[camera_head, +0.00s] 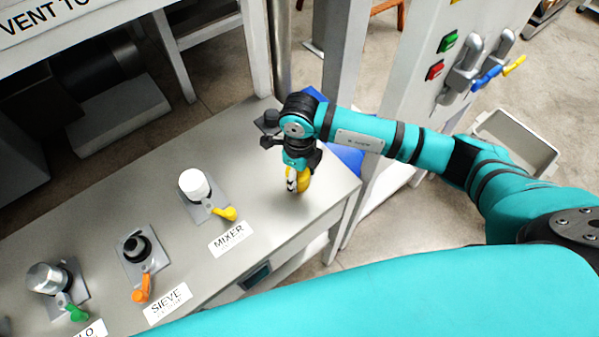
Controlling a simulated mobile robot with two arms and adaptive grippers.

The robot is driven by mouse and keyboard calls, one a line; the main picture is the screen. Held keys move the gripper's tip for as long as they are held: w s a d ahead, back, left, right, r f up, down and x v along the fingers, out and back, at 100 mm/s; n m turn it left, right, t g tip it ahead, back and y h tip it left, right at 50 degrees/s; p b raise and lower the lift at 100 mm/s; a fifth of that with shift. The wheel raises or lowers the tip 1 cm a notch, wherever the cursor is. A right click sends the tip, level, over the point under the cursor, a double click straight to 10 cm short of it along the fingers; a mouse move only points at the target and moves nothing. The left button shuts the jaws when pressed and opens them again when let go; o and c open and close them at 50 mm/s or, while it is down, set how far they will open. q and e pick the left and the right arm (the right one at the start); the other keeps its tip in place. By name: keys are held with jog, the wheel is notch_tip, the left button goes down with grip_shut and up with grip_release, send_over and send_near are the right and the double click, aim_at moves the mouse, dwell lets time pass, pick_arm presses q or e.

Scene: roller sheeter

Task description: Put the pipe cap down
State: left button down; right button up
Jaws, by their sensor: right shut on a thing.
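My right gripper (296,183) points down over the right end of the grey bench top (260,205). The fingers partly hide the cap. It is at or just above the bench surface; I cannot tell whether it touches. My left gripper is not in view.
Left on the bench stand the MIXER port (194,184) with a white top and yellow lever, the black SIEVE port (136,247) with an orange lever, and a metal-topped port (45,278) with a green lever. A blue object (347,158) lies behind my arm.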

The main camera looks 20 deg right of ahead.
jog(key=shift+f, duration=0.2)
jog(key=shift+f, duration=0.1)
jog(key=shift+f+b, duration=0.15)
jog(key=shift+b, duration=0.15)
jog(key=o, duration=1.2)
jog(key=shift+c, duration=0.2)
